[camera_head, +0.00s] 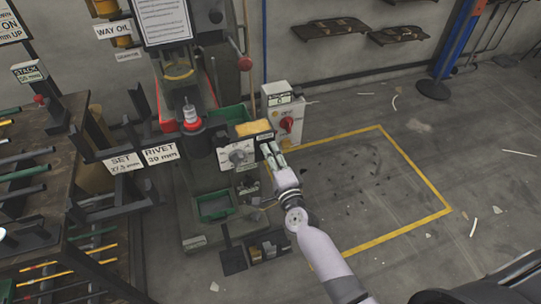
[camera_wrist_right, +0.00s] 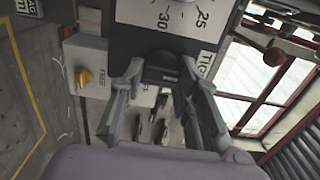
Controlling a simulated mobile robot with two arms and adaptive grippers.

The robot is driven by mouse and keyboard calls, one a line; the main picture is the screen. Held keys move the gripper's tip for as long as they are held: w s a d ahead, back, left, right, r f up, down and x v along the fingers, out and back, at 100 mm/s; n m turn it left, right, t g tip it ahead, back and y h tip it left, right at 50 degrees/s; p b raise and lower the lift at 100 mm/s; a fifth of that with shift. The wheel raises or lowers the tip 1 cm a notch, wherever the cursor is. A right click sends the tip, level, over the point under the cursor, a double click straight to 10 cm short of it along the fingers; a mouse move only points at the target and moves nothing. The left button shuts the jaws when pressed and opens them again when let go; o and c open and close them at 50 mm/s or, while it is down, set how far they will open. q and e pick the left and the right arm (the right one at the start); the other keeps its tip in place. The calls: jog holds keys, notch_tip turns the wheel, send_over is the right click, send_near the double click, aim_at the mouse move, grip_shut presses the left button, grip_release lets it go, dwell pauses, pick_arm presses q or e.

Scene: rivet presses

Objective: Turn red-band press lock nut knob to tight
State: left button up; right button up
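The press (camera_head: 178,72) with red bands stands at left centre in the head view. Its white dial plate (camera_head: 238,154) faces forward. My right gripper (camera_head: 268,148) is just right of this plate. In the right wrist view, the dial plate (camera_wrist_right: 178,14) shows 25 and 30, with a partly hidden label beginning "TIG" (camera_wrist_right: 205,62) below. A dark knob (camera_wrist_right: 160,66) lies between the fingertips of my right gripper (camera_wrist_right: 162,70). The fingers are spread, one on each side of it; firm contact cannot be made out. The fingers hide part of the knob.
A green tray (camera_head: 215,206) sits low on the press. A rod rack (camera_head: 50,150) is at left. The yellow-marked floor area (camera_head: 375,190) at right is clear apart from scraps.

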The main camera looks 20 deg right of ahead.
jog(key=o, duration=0.5)
jog(key=shift+c, duration=0.2)
jog(key=s, duration=1.2)
jog(key=shift+d, duration=0.2)
jog(key=s+a+f+n+g+y+p, duration=0.1)
jog(key=s+f+n+g, duration=0.4)
jog(key=f, duration=0.9)
jog(key=s+f+n+g+p, duration=0.1)
jog(key=s+f+n+g, duration=0.4)
jog(key=f, duration=1)
jog(key=s+d+f+n+g, duration=0.2)
jog(key=s+f, duration=0.3)
jog(key=s, duration=0.4)
jog(key=s+d+f+n+g+h+p, duration=0.1)
jog(key=s+f+n, duration=0.3)
jog(key=s, duration=0.6)
jog(key=s+d+f+n+g, duration=0.3)
jog(key=s+f+n+g, duration=0.1)
jog(key=s, duration=0.6)
jog(key=shift+s+d+f+h, duration=0.15)
jog(key=shift+d+f+h, duration=0.15)
jog(key=shift+f, duration=0.5)
